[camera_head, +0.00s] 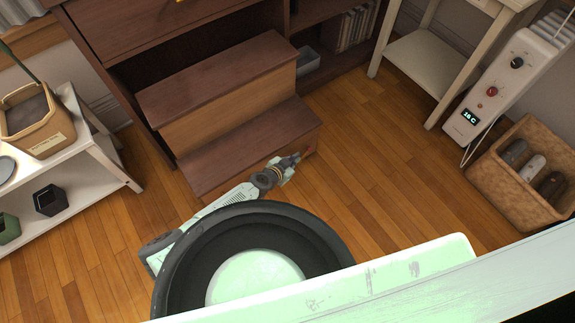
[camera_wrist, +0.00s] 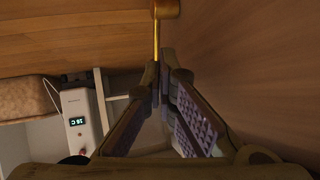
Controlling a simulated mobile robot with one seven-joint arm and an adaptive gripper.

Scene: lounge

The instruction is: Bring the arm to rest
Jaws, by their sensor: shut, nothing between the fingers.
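My arm reaches out low over the floor in the head view, with my gripper (camera_head: 297,158) at its end beside the front right corner of the lower wooden step (camera_head: 250,145). In the wrist view my gripper (camera_wrist: 163,62) has its fingertips together and holds nothing. A thin brass bar with a rounded end (camera_wrist: 157,35) lies just beyond the fingertips. I cannot tell whether the fingertips touch it. A brown wood surface (camera_wrist: 255,60) fills the right side of the wrist view, close to the fingers.
The steps stand against a dark cabinet (camera_head: 160,30). A white heater (camera_head: 500,85) and wicker basket (camera_head: 515,185) stand at right, by a pale side table (camera_head: 425,65). A white shelf (camera_head: 85,165) with pots is at left. The floor (camera_head: 385,170) right of the steps is clear.

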